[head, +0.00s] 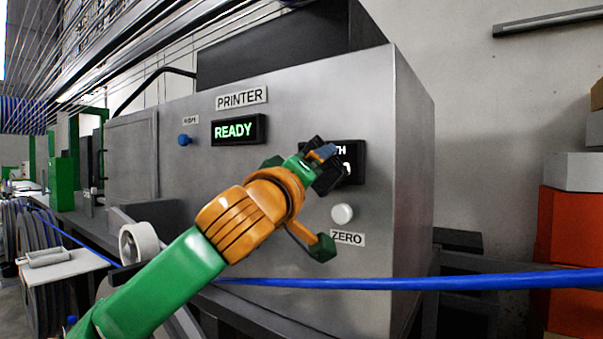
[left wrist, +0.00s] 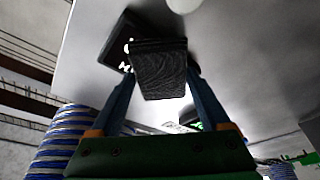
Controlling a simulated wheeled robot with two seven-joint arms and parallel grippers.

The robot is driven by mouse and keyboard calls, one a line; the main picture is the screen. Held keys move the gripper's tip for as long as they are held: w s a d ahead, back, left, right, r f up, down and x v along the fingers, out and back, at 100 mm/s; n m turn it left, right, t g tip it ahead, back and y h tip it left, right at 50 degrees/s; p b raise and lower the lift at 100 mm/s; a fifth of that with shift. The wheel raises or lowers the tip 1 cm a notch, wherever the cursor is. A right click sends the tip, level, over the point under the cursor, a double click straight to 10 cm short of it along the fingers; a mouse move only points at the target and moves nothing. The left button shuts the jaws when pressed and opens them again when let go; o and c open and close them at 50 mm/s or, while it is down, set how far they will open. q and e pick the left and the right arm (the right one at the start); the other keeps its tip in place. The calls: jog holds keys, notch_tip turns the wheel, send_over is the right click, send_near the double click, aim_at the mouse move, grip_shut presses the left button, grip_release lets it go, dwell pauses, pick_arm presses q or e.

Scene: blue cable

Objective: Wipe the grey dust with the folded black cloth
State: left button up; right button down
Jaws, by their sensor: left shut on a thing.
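My left gripper (head: 322,157) is raised in front of the printer's right-hand display (head: 352,174) and hides part of its lettering. In the left wrist view, its two blue fingers (left wrist: 163,84) are shut on the folded black cloth (left wrist: 160,78). The cloth sticks out past the fingertips, with the dark display (left wrist: 117,42) behind it. I cannot tell whether the cloth touches the display or panel. I cannot make out grey dust in either view. My right gripper is not in view.
The grey printer cabinet (head: 285,110) carries a READY display (head: 238,130), a blue knob (head: 184,140) and a white ZERO button (head: 342,214). A blue cable (head: 450,282) runs across low in front. Cable reels (head: 45,250) stand at left, orange boxes (head: 572,240) at right.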

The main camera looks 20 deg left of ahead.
pick_arm(q)
jog(key=a, duration=0.1)
jog(key=w+a+p, duration=0.1)
jog(key=a, duration=0.2)
jog(key=shift+w, duration=0.3)
jog(key=s+b, duration=0.1)
jog(key=s+a+b, duration=0.1)
jog(key=s, duration=0.1)
jog(key=s+b, duration=0.1)
jog(key=s, duration=0.1)
jog(key=shift+s+a, duration=0.2)
jog(key=shift+a, duration=0.2)
